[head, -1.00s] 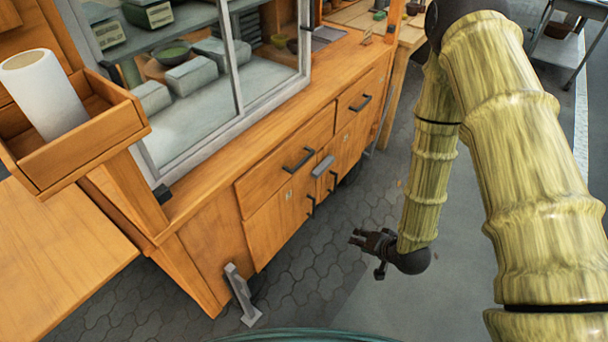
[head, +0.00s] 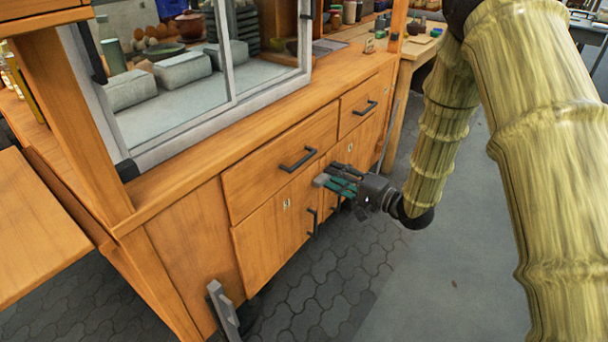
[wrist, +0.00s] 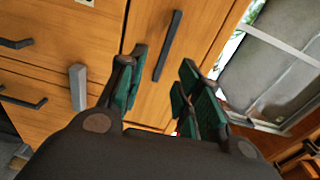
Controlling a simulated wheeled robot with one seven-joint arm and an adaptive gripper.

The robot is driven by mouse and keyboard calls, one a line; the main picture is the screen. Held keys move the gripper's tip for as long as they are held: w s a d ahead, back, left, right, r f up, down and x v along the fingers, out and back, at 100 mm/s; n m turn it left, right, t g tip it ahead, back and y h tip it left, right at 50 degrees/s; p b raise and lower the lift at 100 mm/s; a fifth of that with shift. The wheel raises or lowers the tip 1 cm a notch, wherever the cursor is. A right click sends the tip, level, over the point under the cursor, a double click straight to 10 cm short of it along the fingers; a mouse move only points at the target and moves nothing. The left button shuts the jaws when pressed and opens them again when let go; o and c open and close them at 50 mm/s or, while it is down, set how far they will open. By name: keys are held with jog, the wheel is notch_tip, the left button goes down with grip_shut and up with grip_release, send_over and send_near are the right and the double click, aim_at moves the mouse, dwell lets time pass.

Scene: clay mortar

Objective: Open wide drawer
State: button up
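The wide drawer (head: 265,178) is closed in the wooden cart's front, below the glass case, in the head view. Its dark bar handle (head: 298,160) is left of and above my gripper (head: 337,183). In the wrist view the handle (wrist: 168,45) lies beyond my fingertips, roughly in line with the gap between the fingers. My gripper (wrist: 163,65) is open and empty, its green-padded fingers spread apart and pointing at the cart front. No contact with the handle shows.
A narrower drawer (head: 358,106) sits to the right. Doors with dark handles (head: 313,222) lie below. A small grey block (wrist: 78,88) juts from the front near my fingers. A grey leg (head: 222,310) stands at lower left. The paved floor in front is clear.

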aim_at(305, 161)
jog(key=shift+y, duration=0.4)
jog(key=b+x, duration=0.1)
jog(key=x, duration=0.4)
jog(key=b+x, duration=0.1)
jog(key=x, duration=0.5)
jog(key=shift+a+r, duration=0.15)
jog(key=shift+r, duration=0.05)
grip_shut()
